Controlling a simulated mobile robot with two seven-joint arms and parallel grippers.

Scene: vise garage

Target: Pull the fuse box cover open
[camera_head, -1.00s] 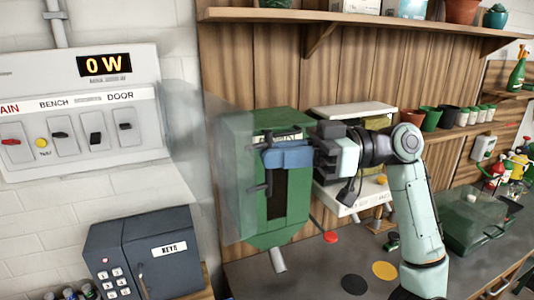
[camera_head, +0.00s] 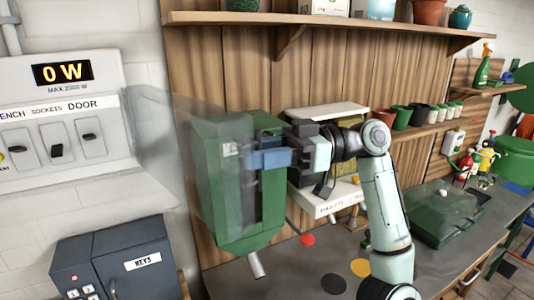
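The fuse box (camera_head: 60,125) is the white wall panel at the left, with a lit "0 W" display and a row of switches. Its clear cover (camera_head: 165,140) stands swung out from the panel's right edge, leaving the visible switches uncovered. The cover's far edge overlaps the green box in the picture. My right gripper (camera_head: 250,160) reaches in from the right, in front of the green box and near the cover's far edge. Its fingertips are hard to separate from the dark and blue parts there, so I cannot tell whether it grips anything. My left gripper is not in view.
A green box (camera_head: 235,225) with a dark slot stands behind the cover. A grey key box (camera_head: 140,264) is below the fuse box. A wooden shelf (camera_head: 330,25) runs above. The workbench (camera_head: 290,280) carries coloured discs and a green case (camera_head: 440,215).

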